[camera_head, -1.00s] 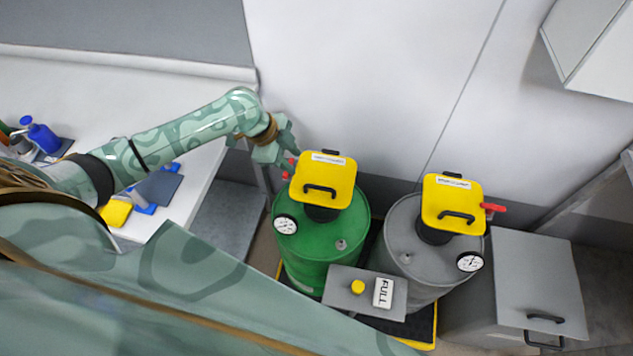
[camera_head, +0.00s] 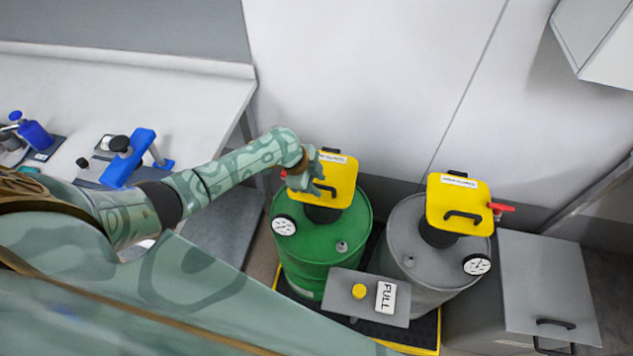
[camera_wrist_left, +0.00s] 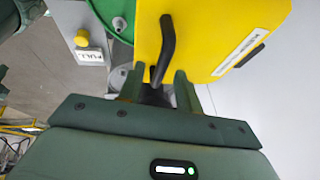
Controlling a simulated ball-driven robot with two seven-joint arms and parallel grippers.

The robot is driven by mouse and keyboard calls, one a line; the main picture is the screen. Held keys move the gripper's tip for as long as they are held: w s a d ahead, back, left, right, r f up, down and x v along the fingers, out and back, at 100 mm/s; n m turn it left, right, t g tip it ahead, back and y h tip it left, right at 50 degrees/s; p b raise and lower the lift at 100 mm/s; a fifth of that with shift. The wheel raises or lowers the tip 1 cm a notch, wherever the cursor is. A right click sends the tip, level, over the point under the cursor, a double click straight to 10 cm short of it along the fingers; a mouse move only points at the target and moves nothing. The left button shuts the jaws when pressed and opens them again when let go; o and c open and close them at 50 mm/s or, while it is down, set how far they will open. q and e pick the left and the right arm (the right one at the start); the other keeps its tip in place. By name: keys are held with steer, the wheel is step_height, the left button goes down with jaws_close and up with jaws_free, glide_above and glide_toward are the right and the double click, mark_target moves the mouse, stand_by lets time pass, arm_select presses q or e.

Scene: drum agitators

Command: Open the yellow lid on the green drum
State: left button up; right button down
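The yellow lid (camera_head: 342,175) is closed on top of the green drum (camera_head: 312,245). The lid fills the upper middle of the left wrist view (camera_wrist_left: 215,30). Its black handle (camera_wrist_left: 167,45) extends down toward the space between my left gripper's fingers. My left gripper (camera_head: 325,182) is over the lid's left side at the handle, and partly hides both in the head view. In the left wrist view its fingers (camera_wrist_left: 158,88) are apart, one on each side of the handle's lower end. I cannot tell whether they touch it. My right gripper is not in view.
A grey drum (camera_head: 412,265) with a similar yellow lid (camera_head: 458,202) stands to the right. A grey panel (camera_head: 345,290) with a yellow knob and FULL label is in front. A white workbench (camera_head: 170,85) is at left, and a grey box (camera_head: 548,275) at right.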

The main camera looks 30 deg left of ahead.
arm_select(q)
steer(key=shift+c, duration=0.3)
